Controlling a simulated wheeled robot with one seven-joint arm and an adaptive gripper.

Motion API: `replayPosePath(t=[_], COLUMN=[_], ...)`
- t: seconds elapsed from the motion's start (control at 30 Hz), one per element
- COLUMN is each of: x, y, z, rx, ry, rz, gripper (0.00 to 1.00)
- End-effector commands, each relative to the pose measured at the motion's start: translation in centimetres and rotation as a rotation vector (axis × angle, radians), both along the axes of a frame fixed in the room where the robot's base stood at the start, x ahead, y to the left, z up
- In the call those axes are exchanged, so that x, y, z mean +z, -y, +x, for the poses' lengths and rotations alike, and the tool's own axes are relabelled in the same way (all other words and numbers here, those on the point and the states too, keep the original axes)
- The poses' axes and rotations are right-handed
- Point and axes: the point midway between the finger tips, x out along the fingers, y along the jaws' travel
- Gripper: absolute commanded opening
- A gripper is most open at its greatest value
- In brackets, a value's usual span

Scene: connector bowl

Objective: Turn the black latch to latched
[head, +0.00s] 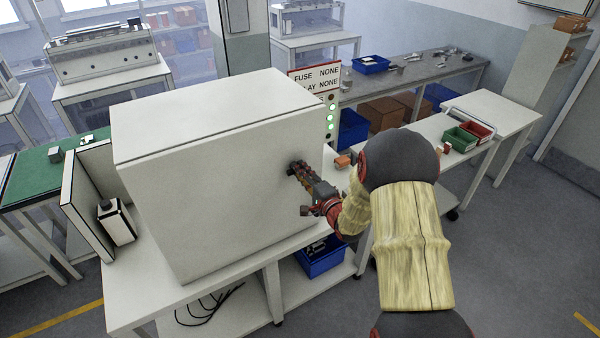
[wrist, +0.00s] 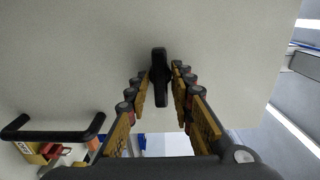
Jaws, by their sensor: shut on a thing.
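The black latch (wrist: 159,78) is a narrow bar on the pale face of a large white cabinet (head: 200,190). In the wrist view it stands lengthwise, upright in the picture, between the two fingers. My gripper (wrist: 162,88) is shut on it, with a fingertip close at each side. In the head view my gripper (head: 298,172) reaches the cabinet's right part from the right, and its fingers mostly hide the latch there.
A black bar handle (wrist: 52,134) is at lower left in the wrist view. A sign panel (head: 318,90) with green lights stands behind the cabinet. A blue bin (head: 322,258) sits on the shelf below. Green (head: 460,138) and red (head: 478,129) trays lie on the right bench.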

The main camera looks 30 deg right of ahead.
Motion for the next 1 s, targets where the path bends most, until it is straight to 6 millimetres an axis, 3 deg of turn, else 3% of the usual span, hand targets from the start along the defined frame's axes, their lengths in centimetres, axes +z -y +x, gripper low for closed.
replayPosePath(t=[0.47,0.5,0.63,1.0], x=[0.04,0.04,0.03,0.0], y=[0.1,0.1,0.08,0.11], z=[0.0,0.01,0.0,-0.54], rx=[-0.002,-0.002,-0.002,-0.002], ry=[0.001,0.001,0.001,-0.001], rz=[0.012,0.012,0.012,0.012], gripper=[0.0,0.25,0.32,0.32])
